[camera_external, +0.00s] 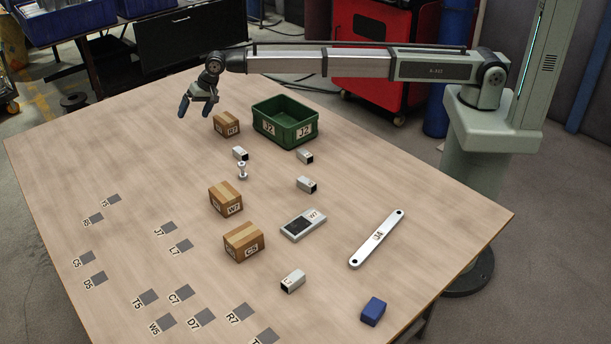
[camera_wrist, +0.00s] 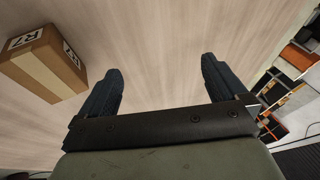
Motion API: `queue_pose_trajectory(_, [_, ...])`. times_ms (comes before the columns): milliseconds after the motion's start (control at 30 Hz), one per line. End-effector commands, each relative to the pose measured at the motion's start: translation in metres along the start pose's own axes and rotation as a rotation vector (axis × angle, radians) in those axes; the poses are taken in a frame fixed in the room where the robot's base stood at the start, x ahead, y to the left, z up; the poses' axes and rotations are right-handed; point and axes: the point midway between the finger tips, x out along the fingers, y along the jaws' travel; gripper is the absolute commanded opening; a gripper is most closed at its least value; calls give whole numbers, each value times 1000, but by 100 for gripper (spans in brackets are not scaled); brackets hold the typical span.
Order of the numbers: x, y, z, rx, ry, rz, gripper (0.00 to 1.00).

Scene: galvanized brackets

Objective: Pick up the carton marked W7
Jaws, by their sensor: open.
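The carton marked W7 (camera_external: 226,198) is a brown cardboard box with a tape strip and a white label. It stands near the middle of the table in the external view. My gripper (camera_external: 197,105) is open and empty above the table's far side, well behind the W7 carton. In the wrist view my gripper (camera_wrist: 158,92) has its two dark fingers apart with bare table between them. The carton marked R7 (camera_external: 227,124) is close to my gripper, and it also shows at the left in the wrist view (camera_wrist: 45,65). The W7 carton is not in the wrist view.
Another carton (camera_external: 243,243) stands just in front of W7. A grey device labelled W7 (camera_external: 303,224) lies to its right. A bolt (camera_external: 242,171) stands behind it, near several metal tubes. A green J2 bin (camera_external: 285,123) is at the back. The table's left side is clear except for flat markings.

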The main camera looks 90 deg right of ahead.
Motion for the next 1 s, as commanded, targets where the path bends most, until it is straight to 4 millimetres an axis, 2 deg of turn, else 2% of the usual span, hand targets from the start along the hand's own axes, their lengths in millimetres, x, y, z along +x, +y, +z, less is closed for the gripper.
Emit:
queue_pose_trajectory(33, [-3,-21,29,0,-35,20,99])
queue_pose_trajectory(200, [-16,-68,120,19,-141,112,99])
queue_pose_trajectory(400, [-43,-110,226,32,-234,238,99])
queue_pose_trajectory(500, [-57,-124,270,36,-264,298,99])
queue_pose_trajectory(600, [-69,-133,303,38,-283,347,99])
queue_pose_trajectory(700, [-77,-138,325,41,-293,379,99])
queue_pose_trajectory(867, [-81,-140,339,44,-298,402,99])
queue_pose_trajectory(1000, [-73,-136,342,44,-299,403,99])
